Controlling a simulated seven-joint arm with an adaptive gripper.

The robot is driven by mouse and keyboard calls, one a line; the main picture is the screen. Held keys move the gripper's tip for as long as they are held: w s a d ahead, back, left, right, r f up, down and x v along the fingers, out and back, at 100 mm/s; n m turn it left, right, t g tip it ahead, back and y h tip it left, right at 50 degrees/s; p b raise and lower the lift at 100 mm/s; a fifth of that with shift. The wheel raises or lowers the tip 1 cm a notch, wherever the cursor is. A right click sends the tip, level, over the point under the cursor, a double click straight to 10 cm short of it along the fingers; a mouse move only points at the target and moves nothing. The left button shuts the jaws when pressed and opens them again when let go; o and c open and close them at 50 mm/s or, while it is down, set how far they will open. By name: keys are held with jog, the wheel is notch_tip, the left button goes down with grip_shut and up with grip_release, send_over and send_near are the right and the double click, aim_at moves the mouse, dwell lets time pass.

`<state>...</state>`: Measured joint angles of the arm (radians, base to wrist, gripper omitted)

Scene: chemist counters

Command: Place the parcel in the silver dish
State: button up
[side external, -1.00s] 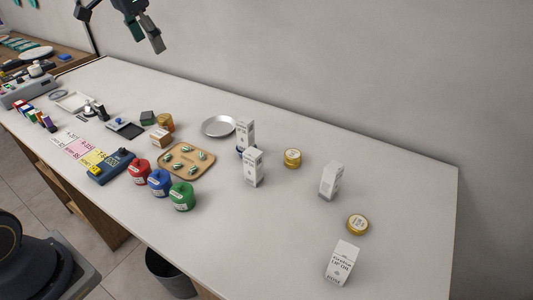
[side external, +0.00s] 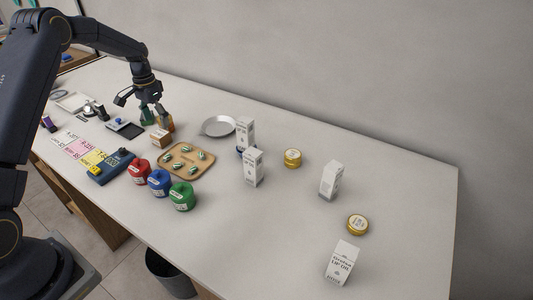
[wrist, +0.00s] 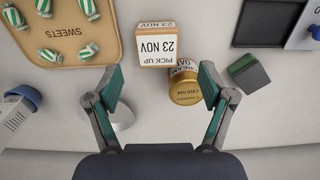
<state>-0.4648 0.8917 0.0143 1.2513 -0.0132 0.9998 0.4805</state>
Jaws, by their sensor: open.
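The parcel, a small brown box with a white "PICK UP 23 NOV" label (side external: 160,138), stands on the counter left of the wooden sweets board. In the wrist view the parcel (wrist: 156,46) is top centre, beyond my fingertips. The round silver dish (side external: 219,126) lies behind the board, to the parcel's right, and looks empty. In the wrist view the dish (wrist: 123,118) is mostly hidden by my left finger. My gripper (side external: 156,119) is open, low behind the parcel. In the wrist view my gripper (wrist: 161,84) straddles a gold cream jar (wrist: 185,90), with nothing held.
A dark green block (wrist: 250,72) is beside the right finger. The sweets board (side external: 188,160) is right of the parcel. Red, blue and green pots (side external: 159,182) line the front. White lip oil boxes (side external: 253,167) stand right of the dish. The far right back is clear.

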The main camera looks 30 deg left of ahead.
aim_at(160, 133)
jog(key=f, duration=0.6)
jog(key=shift+s+d+f, duration=0.15)
jog(key=shift+s+f, duration=0.1)
jog(key=shift+c, duration=0.3)
jog(key=c, duration=1.3)
